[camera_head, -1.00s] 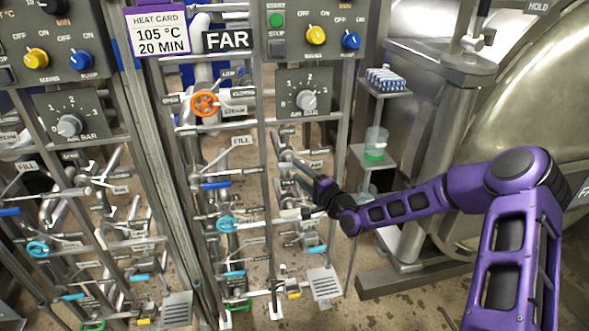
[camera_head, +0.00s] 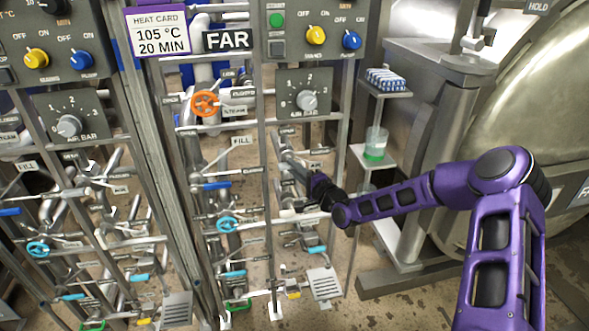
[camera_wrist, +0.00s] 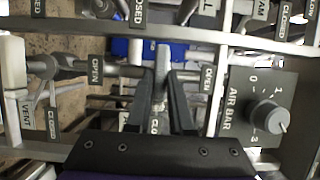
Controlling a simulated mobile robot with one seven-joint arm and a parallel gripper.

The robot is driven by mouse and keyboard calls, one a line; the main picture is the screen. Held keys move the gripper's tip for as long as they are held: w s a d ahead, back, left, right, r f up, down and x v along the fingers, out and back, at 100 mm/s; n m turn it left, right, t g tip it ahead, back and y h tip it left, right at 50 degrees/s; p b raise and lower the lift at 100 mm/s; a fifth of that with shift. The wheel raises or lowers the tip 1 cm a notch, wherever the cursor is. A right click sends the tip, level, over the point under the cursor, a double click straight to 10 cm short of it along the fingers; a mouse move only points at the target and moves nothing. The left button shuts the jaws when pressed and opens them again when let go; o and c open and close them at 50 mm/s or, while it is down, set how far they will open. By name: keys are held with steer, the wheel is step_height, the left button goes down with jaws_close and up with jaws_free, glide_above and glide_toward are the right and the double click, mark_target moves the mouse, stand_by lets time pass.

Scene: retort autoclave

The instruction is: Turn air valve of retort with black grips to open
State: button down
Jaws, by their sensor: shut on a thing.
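My gripper (camera_head: 298,168) reaches into the right-hand pipe rack, below its pressure dial (camera_head: 307,101). In the wrist view, the two dark fingers of my gripper (camera_wrist: 163,100) are shut on a grey lever handle (camera_wrist: 162,60), which stands up between them. The AIR BAR dial (camera_wrist: 266,114) is right of the fingers. The valve body is mostly hidden behind the fingers, and I see no black grip on the lever.
The FAR sign (camera_head: 228,39) hangs at the top of this rack. A similar rack with its own dial (camera_head: 69,125) stands at left. A blue handwheel (camera_head: 227,225) and rack posts are close by. A shelf with a green-bottomed beaker (camera_head: 376,144) stands right of the gripper.

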steer(key=shift+n, duration=0.3)
steer(key=shift+a+r+n+g+h+b, duration=0.15)
steer(key=shift+n+h+b, duration=1.15)
steer(key=shift+n, duration=0.8)
steer(key=shift+a+r+n+g+h+b, duration=0.1)
steer(key=shift+n+g+h+b, duration=0.1)
steer(key=shift+n+h+b, duration=1.5)
steer(key=shift+a+r+n+g+h+b, duration=0.15)
steer(key=shift+n+h+b, duration=0.65)
steer(key=shift+n, duration=1.7)
steer(key=shift+d, duration=0.1)
steer(key=c, duration=0.8)
jaws_free()
steer(key=shift+f, duration=0.1)
steer(key=shift+s, duration=0.1)
